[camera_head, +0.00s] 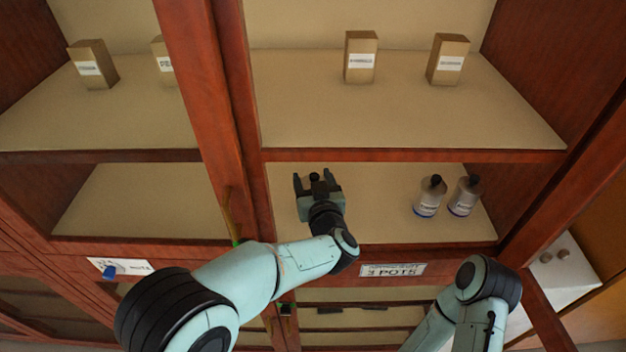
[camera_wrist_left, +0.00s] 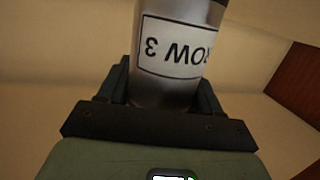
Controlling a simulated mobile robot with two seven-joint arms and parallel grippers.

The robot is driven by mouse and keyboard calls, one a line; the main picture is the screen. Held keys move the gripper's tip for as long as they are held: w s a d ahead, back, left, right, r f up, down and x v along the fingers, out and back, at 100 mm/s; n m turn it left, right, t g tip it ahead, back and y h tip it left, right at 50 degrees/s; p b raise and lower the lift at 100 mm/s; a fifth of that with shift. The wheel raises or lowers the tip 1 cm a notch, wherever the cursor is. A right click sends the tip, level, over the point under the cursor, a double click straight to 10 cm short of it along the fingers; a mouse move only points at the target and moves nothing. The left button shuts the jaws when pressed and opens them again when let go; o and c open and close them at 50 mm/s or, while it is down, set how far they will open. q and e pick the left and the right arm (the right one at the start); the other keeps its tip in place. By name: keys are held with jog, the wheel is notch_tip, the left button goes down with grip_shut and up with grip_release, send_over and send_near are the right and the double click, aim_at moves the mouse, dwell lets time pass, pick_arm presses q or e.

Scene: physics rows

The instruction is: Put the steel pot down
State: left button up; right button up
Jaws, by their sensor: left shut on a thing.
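The steel pot (camera_wrist_left: 175,92) is a silvery cylinder with a white label reading "ROW 3", upside down in the left wrist view. My left gripper (camera_head: 316,180) is shut on it, one finger on each side. In the head view the gripper is at the lower right shelf (camera_head: 375,205), left of its middle. There the pot is almost wholly hidden by the gripper; a small dark knob shows between the fingers. I cannot tell whether the pot touches the shelf. My right arm shows at the lower right, but its gripper is out of view.
Two similar pots with black tops, a left one (camera_head: 430,196) and a right one (camera_head: 464,196), stand on the same shelf to the right. A "3 POTS" sign (camera_head: 392,270) is on the shelf's front. A wooden post (camera_head: 222,120) rises close left. Boxes (camera_head: 361,57) stand above.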

pick_arm(q)
jog(key=shift+s+f, duration=0.2)
jog(key=shift+f, duration=0.55)
jog(key=o, duration=1.4)
jog(key=shift+f, duration=0.15)
pick_arm(e)
jog(key=shift+s+f, duration=0.4)
jog(key=shift+s, duration=0.05)
pick_arm(q)
jog(key=shift+r, duration=0.4)
jog(key=r+b+v, duration=0.1)
jog(key=b+v, duration=0.1)
jog(key=v, duration=1)
pick_arm(e)
jog(key=shift+s+f, duration=0.7)
jog(key=shift+f, duration=0.25)
pick_arm(q)
jog(key=shift+w, duration=0.2)
